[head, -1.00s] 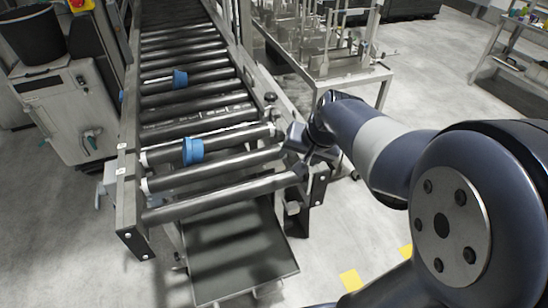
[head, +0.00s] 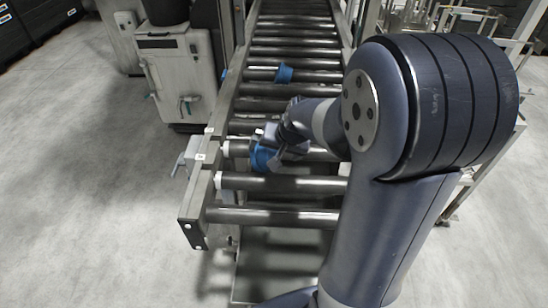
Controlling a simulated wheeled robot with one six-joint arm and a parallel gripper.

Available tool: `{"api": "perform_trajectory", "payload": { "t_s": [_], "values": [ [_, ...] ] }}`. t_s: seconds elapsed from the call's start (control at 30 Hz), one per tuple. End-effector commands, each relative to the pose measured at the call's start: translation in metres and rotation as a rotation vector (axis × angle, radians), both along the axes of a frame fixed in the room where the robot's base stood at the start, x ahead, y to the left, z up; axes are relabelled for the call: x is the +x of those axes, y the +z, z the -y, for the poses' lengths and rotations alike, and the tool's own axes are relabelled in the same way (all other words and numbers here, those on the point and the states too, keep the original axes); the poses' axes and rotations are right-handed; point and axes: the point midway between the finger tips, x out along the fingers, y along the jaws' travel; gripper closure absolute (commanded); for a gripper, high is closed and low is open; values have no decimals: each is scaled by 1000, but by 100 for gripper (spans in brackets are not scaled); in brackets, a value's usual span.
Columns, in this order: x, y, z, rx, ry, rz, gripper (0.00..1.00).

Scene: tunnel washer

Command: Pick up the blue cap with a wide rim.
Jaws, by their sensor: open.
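A blue cap (head: 261,158) lies on the near rollers of the conveyor, partly hidden by my gripper (head: 274,150). My gripper is open and right at this cap, with its jaws beside or around it; I cannot tell which, or whether they touch. A second blue cap-like piece (head: 284,73) sits farther up on the rollers, clear of the arm. It is small in the head view, so its rim is hard to compare with the nearer one's.
The roller conveyor (head: 281,217) has a raised metal side rail (head: 213,155) on the left. A grey machine cabinet (head: 178,75) stands left of it. Metal racks (head: 465,20) stand at the right. Open floor (head: 90,170) lies at the left.

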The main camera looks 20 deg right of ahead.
Motion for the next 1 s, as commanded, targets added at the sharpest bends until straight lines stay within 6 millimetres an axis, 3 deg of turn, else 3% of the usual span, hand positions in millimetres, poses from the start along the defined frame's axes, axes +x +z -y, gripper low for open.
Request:
{"api": "perform_trajectory", "payload": {
  "t_s": [0.03,0.1,0.47,0.5,0.87,1.0],
  "values": [
    [-2,-23,7,-16,-6,-27,27],
    [1,-30,6,-15,-6,-28,29],
    [7,-34,3,-12,-4,-19,29],
    [7,-33,3,-12,-4,-19,22],
    [8,-32,2,-11,-4,-17,51],
    [8,-31,2,-11,-4,-16,52]
  ]
}}
